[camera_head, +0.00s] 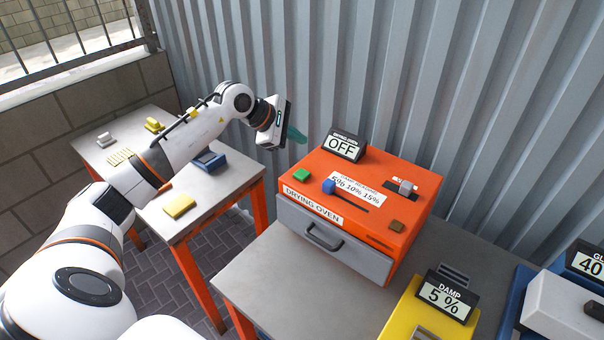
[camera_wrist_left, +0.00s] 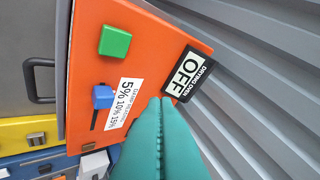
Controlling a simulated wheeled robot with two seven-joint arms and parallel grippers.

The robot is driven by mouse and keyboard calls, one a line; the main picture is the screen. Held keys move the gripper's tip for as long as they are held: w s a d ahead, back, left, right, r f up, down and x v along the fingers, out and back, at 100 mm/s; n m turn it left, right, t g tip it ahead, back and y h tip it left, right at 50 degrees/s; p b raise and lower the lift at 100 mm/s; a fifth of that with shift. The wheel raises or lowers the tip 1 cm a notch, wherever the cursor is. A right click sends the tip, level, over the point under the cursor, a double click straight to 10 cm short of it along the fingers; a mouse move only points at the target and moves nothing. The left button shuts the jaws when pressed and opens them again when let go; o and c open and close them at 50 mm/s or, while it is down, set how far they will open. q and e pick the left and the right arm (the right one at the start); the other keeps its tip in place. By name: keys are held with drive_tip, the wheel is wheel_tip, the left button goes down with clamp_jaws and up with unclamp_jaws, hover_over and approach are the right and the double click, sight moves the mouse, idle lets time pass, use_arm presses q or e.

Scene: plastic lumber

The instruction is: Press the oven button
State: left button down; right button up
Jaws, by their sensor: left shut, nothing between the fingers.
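The orange drying oven (camera_head: 402,226) stands on the grey table, with a grey drawer on its front. Its green button (camera_head: 301,174) is on the top near the left edge, and it also shows in the left wrist view (camera_wrist_left: 115,41). A display reading OFF (camera_head: 343,147) stands at the oven's back left corner. A blue slider knob (camera_head: 328,186) sits beside the 5%, 10%, 15% label. My left gripper (camera_head: 298,135), with teal fingers, is shut and empty. It is above and behind the oven's left side, apart from the button. My right gripper is not in view.
A second table (camera_head: 222,189) on the left holds yellow and blue blocks. A yellow device with a DAMP 5% display (camera_head: 446,297) stands right of the oven. A corrugated metal wall (camera_head: 330,60) rises close behind. The space above the oven is clear.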

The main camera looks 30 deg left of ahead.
use_arm(q)
drive_tip(key=b, duration=0.4)
hover_over(297, 175)
wheel_tip(297, 175, down, 7)
drive_tip(key=shift+w+f, duration=0.1)
drive_tip(key=shift+f, duration=0.5)
drive_tip(key=shift+b, duration=0.35)
idle(1.0)
drive_tip(key=shift+f+b, duration=0.4)
drive_tip(key=shift+b, duration=0.05)
drive_tip(key=shift+f+b, duration=0.55)
drive_tip(key=shift+b, duration=0.1)
idle(0.6)
drive_tip(key=shift+r, duration=0.15)
drive_tip(key=shift+r+p, duration=0.4)
drive_tip(key=shift+r, duration=0.4)
